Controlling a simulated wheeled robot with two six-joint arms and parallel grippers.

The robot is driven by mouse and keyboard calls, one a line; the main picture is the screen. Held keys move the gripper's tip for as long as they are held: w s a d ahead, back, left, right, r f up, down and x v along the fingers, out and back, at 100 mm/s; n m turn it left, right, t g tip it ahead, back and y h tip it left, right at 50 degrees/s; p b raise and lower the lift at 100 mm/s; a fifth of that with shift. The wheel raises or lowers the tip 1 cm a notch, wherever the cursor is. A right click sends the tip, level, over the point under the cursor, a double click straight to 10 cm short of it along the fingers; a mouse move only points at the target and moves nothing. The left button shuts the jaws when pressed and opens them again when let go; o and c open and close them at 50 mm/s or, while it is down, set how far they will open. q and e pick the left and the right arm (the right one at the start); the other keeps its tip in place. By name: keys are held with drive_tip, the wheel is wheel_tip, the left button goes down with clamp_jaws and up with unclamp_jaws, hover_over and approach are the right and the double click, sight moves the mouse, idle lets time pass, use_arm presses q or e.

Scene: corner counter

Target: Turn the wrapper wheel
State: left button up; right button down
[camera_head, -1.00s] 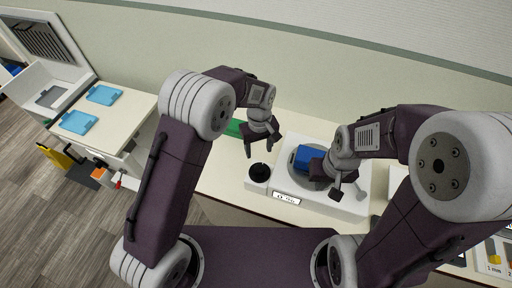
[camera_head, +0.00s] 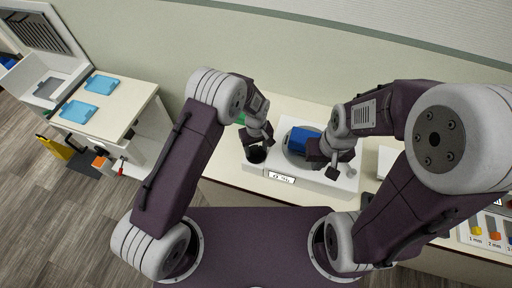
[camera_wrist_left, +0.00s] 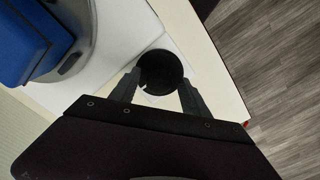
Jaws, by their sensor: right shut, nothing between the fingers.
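A white machine (camera_head: 330,185) on the counter has a grey round wheel (camera_head: 290,153) with a blue block (camera_head: 303,137) on it, and a black round knob (camera_head: 256,155) at its left end. In the left wrist view the knob (camera_wrist_left: 160,72) lies between the fingertips of my left gripper (camera_wrist_left: 160,88), which is open; I cannot tell whether the fingers touch it. In the head view my left gripper (camera_head: 260,142) is over the knob.
A label (camera_head: 281,177) is on the machine's front. A side table (camera_head: 130,105) with blue trays (camera_head: 78,109) stands at the left. Sample blocks (camera_head: 475,232) are at the right. Grey floor is open at lower left.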

use_arm(q)
drive_tip(key=shift+w+f, duration=0.1)
drive_tip(key=shift+w, duration=0.1)
drive_tip(key=c, duration=0.5)
clamp_jaws()
